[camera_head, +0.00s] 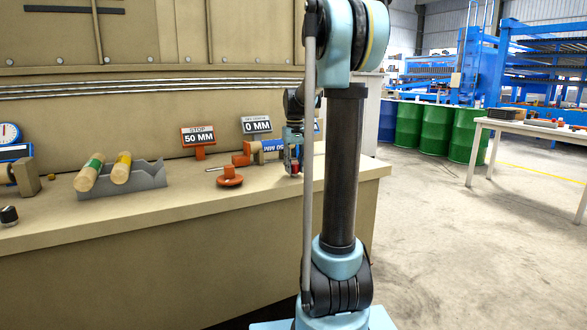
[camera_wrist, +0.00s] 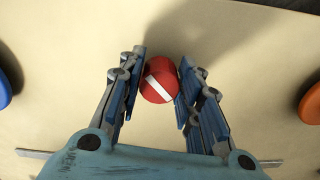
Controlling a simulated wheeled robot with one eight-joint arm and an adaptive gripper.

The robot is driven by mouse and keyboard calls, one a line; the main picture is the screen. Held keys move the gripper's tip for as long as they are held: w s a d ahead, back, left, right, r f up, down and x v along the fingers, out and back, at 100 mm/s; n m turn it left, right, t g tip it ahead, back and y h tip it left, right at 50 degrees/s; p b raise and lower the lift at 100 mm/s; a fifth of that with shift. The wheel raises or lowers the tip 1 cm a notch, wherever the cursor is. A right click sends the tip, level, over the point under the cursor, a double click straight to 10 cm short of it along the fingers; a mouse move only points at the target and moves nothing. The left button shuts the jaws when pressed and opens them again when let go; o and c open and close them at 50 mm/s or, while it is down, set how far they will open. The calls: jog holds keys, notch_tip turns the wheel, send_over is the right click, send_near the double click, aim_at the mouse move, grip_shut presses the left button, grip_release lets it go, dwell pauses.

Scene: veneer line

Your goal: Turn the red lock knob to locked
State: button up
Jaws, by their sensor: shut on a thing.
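The red lock knob (camera_wrist: 158,82) is round, with a white stripe across its top. In the wrist view the stripe runs slantwise, from upper left to lower right. My gripper (camera_wrist: 160,84) is around the knob, with a finger on each side, and is shut on it. In the head view my gripper (camera_head: 293,165) points down at the right part of the bench, and only a small bit of the red knob (camera_head: 296,169) shows between the fingers. The knob's marked positions are not visible.
A black knob (camera_head: 9,215) sits far left. The bench ends just right of my gripper.

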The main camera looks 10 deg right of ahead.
aim_at(294, 164)
jog(key=m, duration=0.4)
jog(key=shift+m, duration=0.3)
jog(key=shift+a+m, duration=0.1)
jog(key=shift+m, duration=1.8)
jog(key=o, duration=1)
jog(key=shift+o, duration=0.2)
notch_tip(294, 164, up, 12)
